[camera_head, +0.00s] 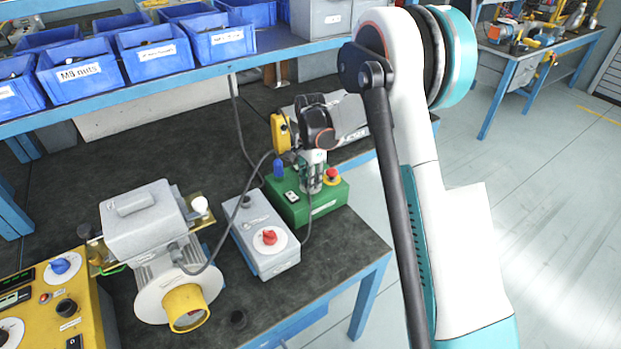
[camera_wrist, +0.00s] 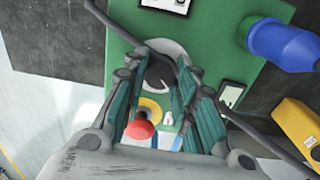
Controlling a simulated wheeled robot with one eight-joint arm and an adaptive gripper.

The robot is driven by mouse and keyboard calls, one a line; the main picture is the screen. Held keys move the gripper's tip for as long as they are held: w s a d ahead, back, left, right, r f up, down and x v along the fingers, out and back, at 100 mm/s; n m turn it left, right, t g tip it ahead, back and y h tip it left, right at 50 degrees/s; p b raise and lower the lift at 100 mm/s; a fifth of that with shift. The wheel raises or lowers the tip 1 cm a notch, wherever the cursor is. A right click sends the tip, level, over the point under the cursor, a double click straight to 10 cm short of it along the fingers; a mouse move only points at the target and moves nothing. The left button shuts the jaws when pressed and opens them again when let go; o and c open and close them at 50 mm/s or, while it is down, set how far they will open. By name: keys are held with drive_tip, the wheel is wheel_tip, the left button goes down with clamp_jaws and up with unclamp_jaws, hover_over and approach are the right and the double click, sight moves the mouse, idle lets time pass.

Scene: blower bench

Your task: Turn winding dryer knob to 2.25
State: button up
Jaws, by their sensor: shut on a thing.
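A green box (camera_head: 290,205) stands on the dark bench top, under my gripper (camera_head: 312,183). In the wrist view my gripper (camera_wrist: 160,85) reaches down to the green box (camera_wrist: 210,45), its fingers on either side of a dark round knob (camera_wrist: 158,72) with a pale dial behind it. My gripper is shut on this knob. The fingers hide much of the dial, and I cannot read its scale or setting. I take this to be the winding dryer knob; the box label is too small to read.
A red stop button (camera_head: 331,174) on yellow sits close beside my gripper, and a blue plug (camera_head: 278,168) stands at the box's left. A grey box with a red knob (camera_head: 269,237) and a blower (camera_head: 150,235) stand further left. Cables run between them.

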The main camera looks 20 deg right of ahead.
drive_tip(key=shift+m, duration=1.8)
drive_tip(key=o, duration=1.1)
wheel_tip(320, 180, up, 12)
